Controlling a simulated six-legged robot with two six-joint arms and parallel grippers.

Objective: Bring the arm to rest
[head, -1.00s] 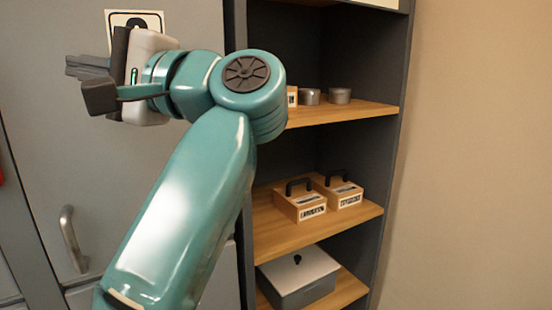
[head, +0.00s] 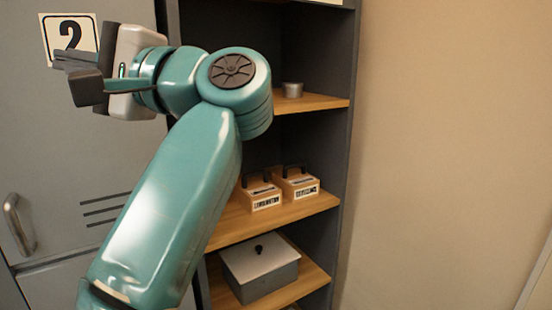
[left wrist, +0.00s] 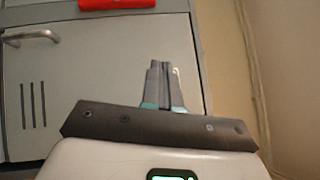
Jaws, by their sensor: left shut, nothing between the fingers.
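My left arm (head: 165,205) rises from the bottom of the head view and bends at its teal joint. My left gripper (head: 72,62) points left at the upper left, in front of the grey locker door. Its fingers are shut with nothing between them. In the left wrist view the shut fingers (left wrist: 163,85) point up the picture, in front of a grey cabinet front. My right gripper is in neither view.
A bare wall (head: 450,150) stands at right. The wrist view shows something red (left wrist: 117,4).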

